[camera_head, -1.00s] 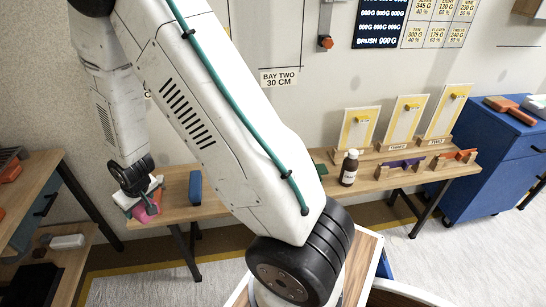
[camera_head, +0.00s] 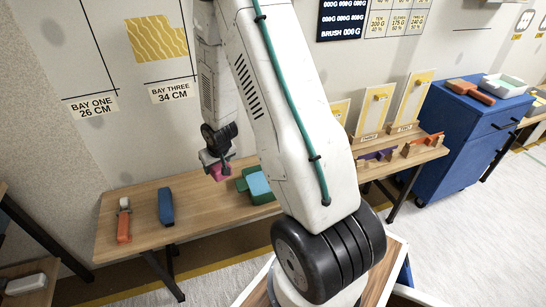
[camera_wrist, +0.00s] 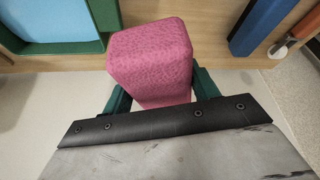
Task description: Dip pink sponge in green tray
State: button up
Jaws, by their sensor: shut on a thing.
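My gripper (camera_head: 218,165) is shut on the pink sponge (camera_head: 217,173) and holds it in the air in front of the table. In the wrist view the pink sponge (camera_wrist: 152,60) sits between the two green fingers. The green tray (camera_head: 243,184) with a light blue surface inside lies on the table, right of the sponge in the head view and partly hidden by my arm.
A blue object (camera_head: 166,206) and an orange-handled tool (camera_head: 124,222) lie on the left of the wooden table (camera_head: 200,215). Upright sample boards (camera_head: 413,102) stand further right. A blue cabinet (camera_head: 455,150) stands beyond. The table between the blue object and tray is clear.

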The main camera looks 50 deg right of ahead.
jog(key=s+d+f+m+h, duration=0.1)
jog(key=s+d+m, duration=0.1)
jog(key=s+d, duration=0.45)
jog(key=s+d+f+m, duration=0.15)
jog(key=s+d, duration=0.25)
jog(key=d, duration=0.6)
jog(key=shift+g, duration=0.3)
jog(key=shift+w+d+f, duration=0.1)
jog(key=shift+d+f, duration=0.05)
jog(key=shift+f, duration=4.5)
jog(key=shift+f, duration=0.1)
jog(key=shift+f, duration=1.4)
notch_tip(320, 180, up, 8)
jog(key=shift+r, duration=0.1)
